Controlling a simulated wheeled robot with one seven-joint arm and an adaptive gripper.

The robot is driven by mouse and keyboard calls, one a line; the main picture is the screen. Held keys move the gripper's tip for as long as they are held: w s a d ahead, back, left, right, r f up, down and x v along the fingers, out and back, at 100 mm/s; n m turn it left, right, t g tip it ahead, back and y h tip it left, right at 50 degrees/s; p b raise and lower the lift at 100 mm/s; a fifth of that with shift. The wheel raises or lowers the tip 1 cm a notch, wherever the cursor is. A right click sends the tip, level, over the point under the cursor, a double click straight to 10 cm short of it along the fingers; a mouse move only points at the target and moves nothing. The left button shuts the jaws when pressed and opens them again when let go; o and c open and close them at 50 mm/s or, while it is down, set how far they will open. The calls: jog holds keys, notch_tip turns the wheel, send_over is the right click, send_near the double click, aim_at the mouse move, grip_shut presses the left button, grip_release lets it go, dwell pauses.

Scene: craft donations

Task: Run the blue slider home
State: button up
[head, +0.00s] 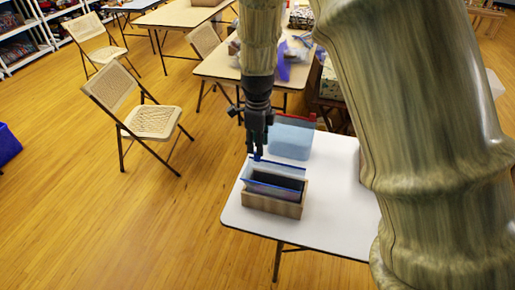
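A clear bag with blue edges (299,167) stands in a wooden holder (271,205) on the white table (327,205). Its mouth is spread, and a dark interior shows between the two blue edges. My gripper (257,153) points down at the left end of the bag's far blue edge. A small blue spot shows at the fingertips; it may be the blue slider, but it is too small to be sure. I cannot tell whether the fingers grip it or only touch it.
A pale blue bag with a red top strip (290,140) stands just behind the holder. The table is bare to the front and right. A folding chair (150,122) stands on the floor at left. Another table (222,66) with mixed items is behind.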

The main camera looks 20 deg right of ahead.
jog(key=shift+f+p, duration=0.3)
jog(key=shift+f, duration=1.5)
jog(key=shift+c, duration=0.4)
grip_shut()
